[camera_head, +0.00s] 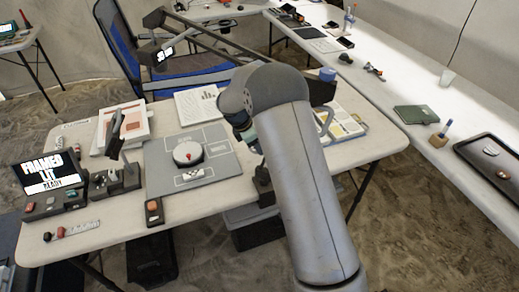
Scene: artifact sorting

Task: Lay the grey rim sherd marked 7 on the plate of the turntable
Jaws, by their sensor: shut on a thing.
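The turntable's round white plate (186,151) sits on a grey board in the middle of the near table. A small red spot shows on it; I cannot tell if it is a mark or a piece. I cannot pick out the grey rim sherd marked 7; no number is readable on any piece.
A black compartment holder (117,182) with small pieces stands left of the board. A screen (49,173) reads "FRAMED LIT READY". A dark block (153,211) lies at the front edge. A lamp arm (190,33) reaches over the back. A blue chair (185,80) stands behind.

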